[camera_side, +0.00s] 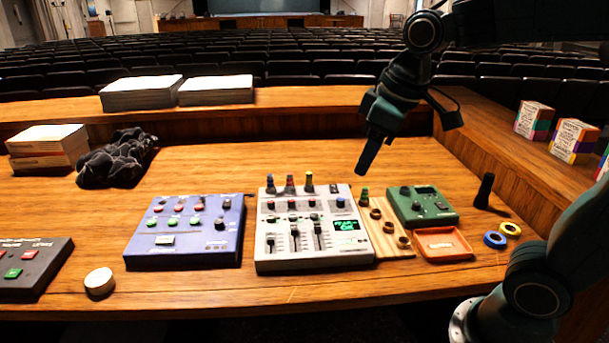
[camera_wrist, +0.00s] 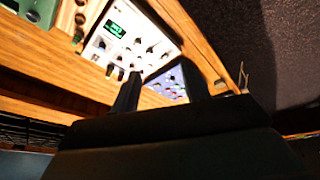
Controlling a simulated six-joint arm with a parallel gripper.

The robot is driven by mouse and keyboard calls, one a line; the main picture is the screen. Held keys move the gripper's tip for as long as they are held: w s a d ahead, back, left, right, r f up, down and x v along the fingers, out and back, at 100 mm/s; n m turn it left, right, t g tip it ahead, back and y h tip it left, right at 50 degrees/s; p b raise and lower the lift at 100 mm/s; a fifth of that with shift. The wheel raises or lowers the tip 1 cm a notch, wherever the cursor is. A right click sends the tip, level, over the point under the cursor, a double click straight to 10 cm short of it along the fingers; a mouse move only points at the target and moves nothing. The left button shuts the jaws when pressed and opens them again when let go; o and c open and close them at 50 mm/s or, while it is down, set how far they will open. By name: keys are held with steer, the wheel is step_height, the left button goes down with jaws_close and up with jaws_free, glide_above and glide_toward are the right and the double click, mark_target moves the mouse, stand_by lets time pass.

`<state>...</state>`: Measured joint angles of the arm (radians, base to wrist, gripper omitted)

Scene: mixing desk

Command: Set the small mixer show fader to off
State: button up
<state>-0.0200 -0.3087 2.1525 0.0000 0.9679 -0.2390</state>
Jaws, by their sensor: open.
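The small mixer (camera_side: 275,228) is a white box in the middle of the desk, with several small knobs and a lit green screen (camera_side: 346,225).
A blue button box (camera_side: 187,258) stands left of the mixer. A wooden strip with knobs (camera_side: 389,228), a green device (camera_side: 421,206) and an orange tray (camera_side: 443,256) stand right. A dark upright peg (camera_side: 485,191) and tape rolls (camera_side: 496,240) lie further right. Bare desk lies behind the mixer.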

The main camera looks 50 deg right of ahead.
steer(key=w+a+f+n+g, duration=0.1)
steer(key=w+f+n+g, duration=0.2)
steer(key=w, duration=1)
steer(key=n, duration=0.3)
glide_above(270, 236)
step_height(270, 236, down, 11)
steer(key=shift+r+g, duration=0.1)
steer(key=shift+g, duration=0.3)
step_height(270, 236, down, 14)
steer(key=shift+r, duration=0.1)
jaws_close()
